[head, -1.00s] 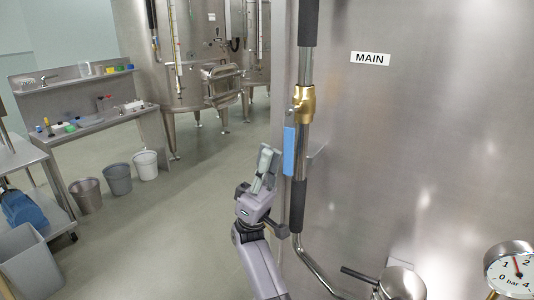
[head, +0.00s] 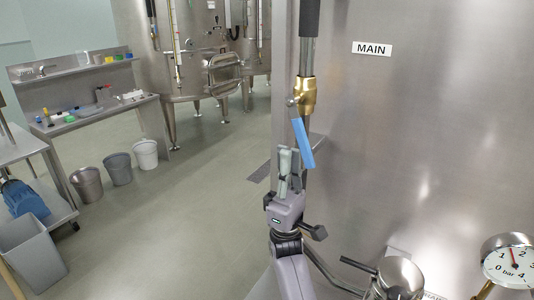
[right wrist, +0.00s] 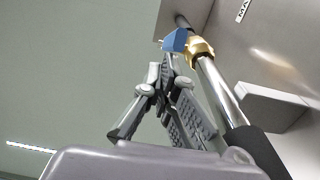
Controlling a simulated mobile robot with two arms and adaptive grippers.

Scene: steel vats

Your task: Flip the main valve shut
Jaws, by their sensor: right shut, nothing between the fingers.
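The main valve has a brass body (head: 306,97) on a vertical steel pipe, left of the MAIN label (head: 372,48). Its blue lever (head: 303,143) hangs from the brass body, tilted, with its lower end to the right across the pipe. My right gripper (head: 289,156) is shut and empty, just left of and below the lever. In the right wrist view, the blue lever (right wrist: 175,40) and brass body (right wrist: 202,48) sit just beyond the fingertips (right wrist: 166,72). Whether the fingers touch the lever I cannot tell. My left gripper is not in view.
A large steel vat wall (head: 440,140) stands behind the pipe. A pressure gauge (head: 511,262) and a steel fitting with a dark handle (head: 398,277) are at lower right. Open floor (head: 190,220) lies left, with bins (head: 118,168) and a bench beyond.

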